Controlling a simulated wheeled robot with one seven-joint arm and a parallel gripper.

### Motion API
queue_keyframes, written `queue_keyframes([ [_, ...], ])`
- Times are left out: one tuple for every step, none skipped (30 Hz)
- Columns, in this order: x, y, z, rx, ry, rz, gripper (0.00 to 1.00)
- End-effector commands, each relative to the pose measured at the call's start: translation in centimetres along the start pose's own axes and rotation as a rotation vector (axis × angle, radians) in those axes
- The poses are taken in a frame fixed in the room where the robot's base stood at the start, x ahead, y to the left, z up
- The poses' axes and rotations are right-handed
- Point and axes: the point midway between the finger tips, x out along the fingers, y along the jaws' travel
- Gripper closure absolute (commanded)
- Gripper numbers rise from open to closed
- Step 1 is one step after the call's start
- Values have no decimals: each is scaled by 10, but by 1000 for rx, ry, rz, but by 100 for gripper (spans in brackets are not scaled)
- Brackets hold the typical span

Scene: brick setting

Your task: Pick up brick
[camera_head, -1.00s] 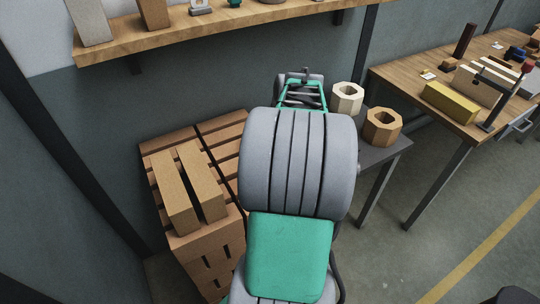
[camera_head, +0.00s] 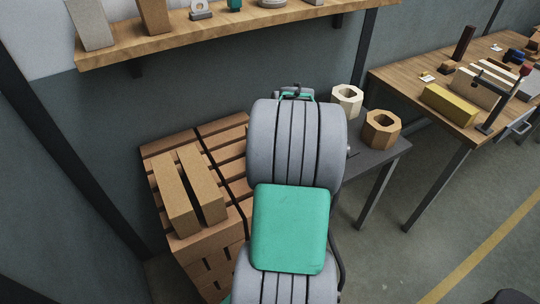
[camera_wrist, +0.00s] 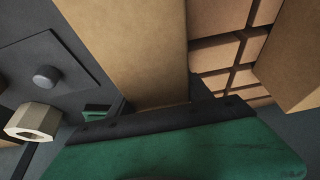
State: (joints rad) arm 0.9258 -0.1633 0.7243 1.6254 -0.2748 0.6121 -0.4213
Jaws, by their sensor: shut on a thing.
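In the wrist view my gripper (camera_wrist: 165,112), with green and dark parts at the bottom, is shut on a long tan brick (camera_wrist: 130,45). The brick reaches up past the top edge of that view. Another tan brick (camera_wrist: 295,70) shows at the right, apart from the gripper. In the head view two tan bricks (camera_head: 175,198) (camera_head: 202,186) lie side by side on the brown brick stack (camera_head: 165,148). My own arm hides the held brick and my fingers there. I cannot tell how high the held brick is.
A dark side table (camera_head: 385,155) right of the stack bears a cream pot (camera_head: 346,100) and a tan pot (camera_head: 381,129). A wooden shelf (camera_head: 230,25) runs above. A cluttered workbench (camera_head: 400,85) stands at the right. The floor in front is open.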

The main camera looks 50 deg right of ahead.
Motion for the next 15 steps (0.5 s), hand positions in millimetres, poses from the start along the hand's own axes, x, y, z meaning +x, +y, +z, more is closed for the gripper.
queue_keyframes([
  [0,0,0,0,0,1,57],
  [0,0,0,0,0,1,60],
  [0,0,0,0,0,1,63],
  [0,0,0,0,0,1,65],
  [0,0,0,0,0,1,68],
  [0,0,0,0,0,1,71],
  [0,0,0,0,0,1,74],
  [0,0,0,0,0,1,76],
  [0,0,0,0,0,1,79],
  [0,0,0,0,0,1,82],
  [0,0,0,0,0,1,84],
  [0,0,0,1,1,1,88],
  [0,0,0,1,1,1,90],
  [0,0,0,1,1,1,92],
  [0,0,0,1,1,1,96],
])
